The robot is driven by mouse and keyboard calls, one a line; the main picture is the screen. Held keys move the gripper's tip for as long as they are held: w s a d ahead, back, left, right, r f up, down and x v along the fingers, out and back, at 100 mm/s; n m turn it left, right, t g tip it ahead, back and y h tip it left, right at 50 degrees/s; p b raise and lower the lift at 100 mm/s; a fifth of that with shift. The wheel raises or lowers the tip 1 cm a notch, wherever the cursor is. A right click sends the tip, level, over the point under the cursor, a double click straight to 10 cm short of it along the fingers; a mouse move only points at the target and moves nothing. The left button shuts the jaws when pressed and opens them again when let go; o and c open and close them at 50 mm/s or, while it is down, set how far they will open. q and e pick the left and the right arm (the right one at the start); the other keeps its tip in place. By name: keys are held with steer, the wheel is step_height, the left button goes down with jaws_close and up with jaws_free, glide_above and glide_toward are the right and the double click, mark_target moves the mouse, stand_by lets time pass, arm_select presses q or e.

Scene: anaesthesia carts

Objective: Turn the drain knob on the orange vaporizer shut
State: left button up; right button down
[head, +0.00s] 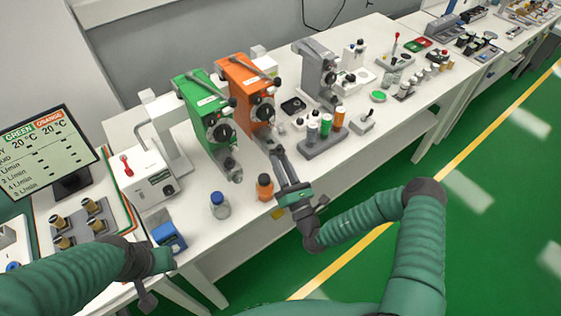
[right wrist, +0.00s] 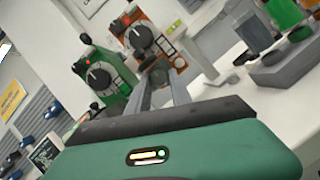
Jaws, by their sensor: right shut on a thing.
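The orange vaporizer (head: 238,86) stands upright on the white bench, just right of the green vaporizer (head: 196,100). Its black dial (head: 264,112) faces the bench front. My right gripper (head: 275,150) reaches up to the low front of the orange vaporizer, below the dial, and is shut on a small part there, at the drain knob. The fingers mostly hide the knob. In the right wrist view the fingertips (right wrist: 160,78) meet a grey part under the orange vaporizer (right wrist: 146,38). My left arm is low at the left; its gripper's jaws do not show clearly.
A grey vaporizer (head: 316,72) stands farther right. A screen (head: 38,155) is at far left.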

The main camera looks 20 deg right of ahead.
steer(key=shift+d, duration=0.1)
steer(key=c, duration=1.4)
jaws_free()
steer(key=shift+o, duration=1.3)
steer(key=shift+s, duration=0.15)
steer(key=b+v, duration=0.2)
steer(key=v, duration=1.4)
steer(key=shift+s+f, duration=0.2)
steer(key=shift+s, duration=0.1)
steer(key=shift+d, duration=0.1)
